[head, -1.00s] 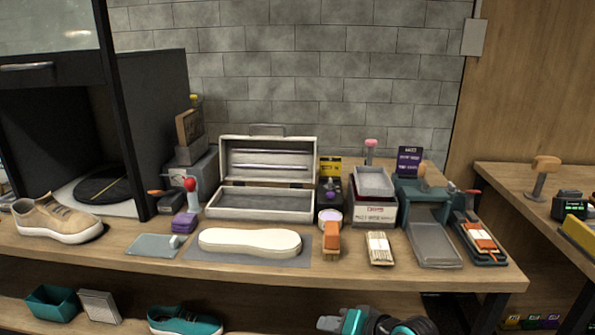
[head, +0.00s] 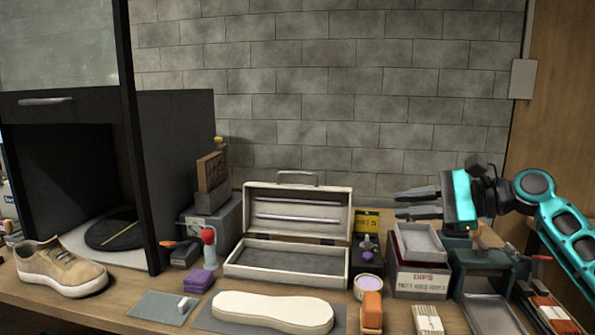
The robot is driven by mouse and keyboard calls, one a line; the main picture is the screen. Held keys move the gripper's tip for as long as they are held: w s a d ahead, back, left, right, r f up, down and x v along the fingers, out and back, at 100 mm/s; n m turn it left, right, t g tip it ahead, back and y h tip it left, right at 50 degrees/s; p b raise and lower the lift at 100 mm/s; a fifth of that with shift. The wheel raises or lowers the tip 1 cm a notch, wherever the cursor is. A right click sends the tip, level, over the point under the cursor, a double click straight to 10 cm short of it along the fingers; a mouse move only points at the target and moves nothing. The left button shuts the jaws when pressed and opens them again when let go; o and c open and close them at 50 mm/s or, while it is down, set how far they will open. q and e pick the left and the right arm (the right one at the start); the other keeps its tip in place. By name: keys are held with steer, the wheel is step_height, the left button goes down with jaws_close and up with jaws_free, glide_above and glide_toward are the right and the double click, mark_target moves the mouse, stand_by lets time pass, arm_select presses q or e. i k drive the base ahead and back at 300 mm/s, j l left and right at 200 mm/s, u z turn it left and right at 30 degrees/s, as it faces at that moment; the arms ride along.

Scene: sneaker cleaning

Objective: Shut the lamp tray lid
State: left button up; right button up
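The lamp tray (head: 236,272) is a pale, shallow case with a dark grey inside, standing on the bench in the middle of the head view. Its lid (head: 297,205) is raised about upright at the back, with a handle on its top edge and two thin tubes across its inner face. My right gripper (head: 397,204) reaches in from the right, its fingers pointing left. It is open and empty, to the right of the lid and apart from it. My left gripper is not in view.
A grey bin (head: 420,240) on a labelled box stands below my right gripper. A small yellow-labelled stand (head: 366,225) is just right of the tray. A red-knobbed lever (head: 208,240) is on its left. A white insole shape (head: 272,311) lies in front.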

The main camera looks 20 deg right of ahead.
mark_target(315, 211)
steer(key=i, duration=0.9)
